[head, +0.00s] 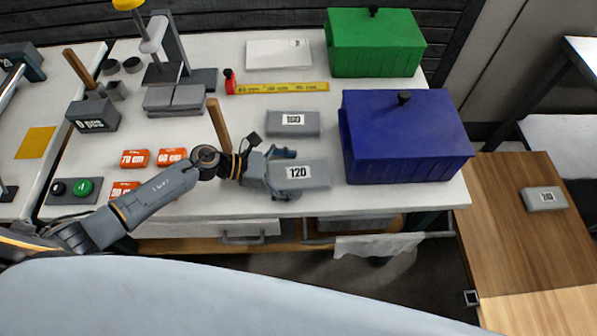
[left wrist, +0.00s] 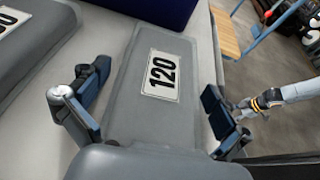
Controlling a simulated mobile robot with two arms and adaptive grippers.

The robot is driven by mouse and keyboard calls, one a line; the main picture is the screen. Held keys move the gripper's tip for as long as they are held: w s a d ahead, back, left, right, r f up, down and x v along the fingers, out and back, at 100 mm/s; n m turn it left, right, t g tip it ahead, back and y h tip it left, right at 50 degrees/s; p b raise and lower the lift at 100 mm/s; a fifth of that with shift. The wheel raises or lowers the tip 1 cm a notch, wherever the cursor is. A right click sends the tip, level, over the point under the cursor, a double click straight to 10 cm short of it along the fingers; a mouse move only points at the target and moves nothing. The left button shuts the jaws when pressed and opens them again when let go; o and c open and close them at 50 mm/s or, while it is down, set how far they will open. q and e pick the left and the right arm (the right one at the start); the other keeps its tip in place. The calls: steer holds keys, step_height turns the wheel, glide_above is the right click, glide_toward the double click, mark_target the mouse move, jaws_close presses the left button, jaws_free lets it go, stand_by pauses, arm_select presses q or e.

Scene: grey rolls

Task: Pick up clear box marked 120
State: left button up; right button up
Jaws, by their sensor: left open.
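The box marked 120 (head: 312,174) looks grey rather than clear. It lies on the white table near the front edge, left of the blue box. My left gripper (head: 290,174) is at its left end with the fingers apart. In the left wrist view the 120 box (left wrist: 160,110) lies between the two open fingers of my left gripper (left wrist: 150,108), with a gap at each side. Its label faces up. My right gripper does not show in the head view.
A similar box marked 160 or 180 (head: 292,124) lies just behind. The large blue box (head: 405,135) stands close on the right, the green box (head: 375,42) behind it. Orange labelled blocks (head: 135,158) lie left. Another grey box (head: 544,198) sits on a wooden table.

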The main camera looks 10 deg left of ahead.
arm_select(q)
steer(key=c, duration=1.1)
steer(key=shift+r, duration=0.1)
steer(key=shift+c, duration=0.2)
